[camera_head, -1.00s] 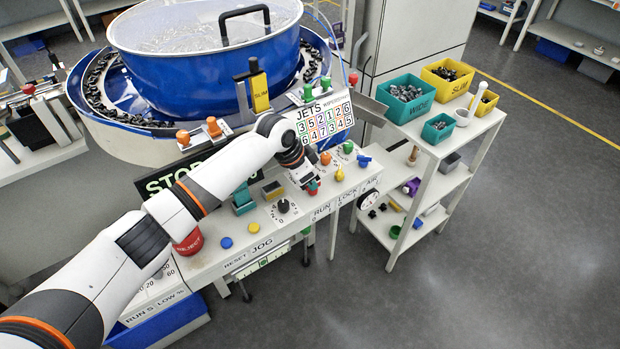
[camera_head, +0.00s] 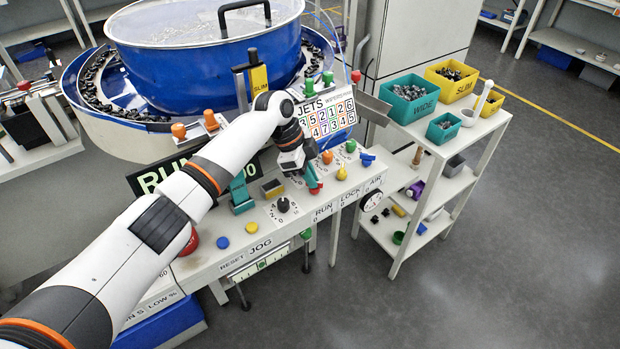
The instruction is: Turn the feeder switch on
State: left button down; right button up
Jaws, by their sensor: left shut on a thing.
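A small red-and-teal switch (camera_head: 316,189) sits above the RUN label on the white control panel (camera_head: 262,228). My left gripper (camera_head: 309,181) reaches down to it from the upper left and is shut on it. The gripper covers part of the switch, so its exact pointing is hard to see. My right gripper is not in view.
Beside the switch are a yellow knob (camera_head: 342,173), a blue knob (camera_head: 367,160), an orange knob (camera_head: 327,157) and a black dial (camera_head: 283,205). The blue bowl (camera_head: 200,70) stands behind. A shelf with bins (camera_head: 411,104) stands to the right.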

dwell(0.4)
pick_arm(q)
jog(key=c, duration=1.5)
grip_release()
jog(key=b+v, duration=0.1)
jog(key=v, duration=1.1)
jog(key=shift+d+r+b, duration=0.1)
jog(key=shift+b, duration=0.3)
